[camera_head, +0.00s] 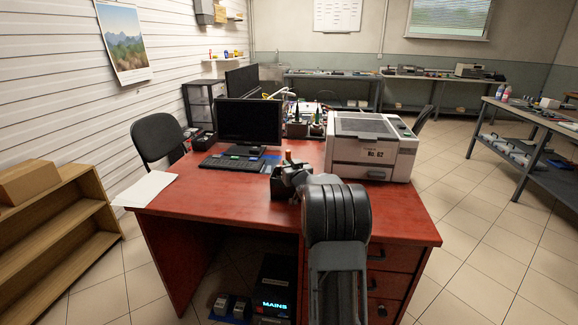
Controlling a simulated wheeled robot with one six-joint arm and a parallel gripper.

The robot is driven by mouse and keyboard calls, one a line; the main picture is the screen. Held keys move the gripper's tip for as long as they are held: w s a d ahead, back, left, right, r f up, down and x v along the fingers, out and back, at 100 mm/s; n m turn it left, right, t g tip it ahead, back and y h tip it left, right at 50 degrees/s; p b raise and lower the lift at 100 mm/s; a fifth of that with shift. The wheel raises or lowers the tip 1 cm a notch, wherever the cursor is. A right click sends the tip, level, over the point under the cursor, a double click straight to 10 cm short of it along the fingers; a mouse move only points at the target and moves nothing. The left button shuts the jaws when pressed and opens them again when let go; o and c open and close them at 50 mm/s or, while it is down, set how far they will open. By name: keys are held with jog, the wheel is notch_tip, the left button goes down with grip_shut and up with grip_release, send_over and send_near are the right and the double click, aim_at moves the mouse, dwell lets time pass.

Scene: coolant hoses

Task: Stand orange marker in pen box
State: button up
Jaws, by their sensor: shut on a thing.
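My gripper (285,172) is over the middle of the red desk, reaching away from the camera. It is shut on a small orange upright thing (288,155), which looks like the orange marker. Only its top shows above the jaws; its lower part is hidden behind my gripper. I cannot make out the pen box for sure; it may be hidden behind my gripper and wrist.
The red desk (215,196) holds a monitor (249,121), a keyboard (231,163), a white paper sheet (146,189) and a large printer-like machine (368,150) to the right of my gripper. The desk's left front is clear. A black chair (160,138) stands behind left.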

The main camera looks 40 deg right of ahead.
jog(key=o, duration=0.9)
jog(key=shift+c, duration=0.2)
jog(key=shift+r, duration=0.15)
notch_tip(320, 180, up, 9)
jog(key=p, duration=0.7)
dwell(0.5)
dwell(0.7)
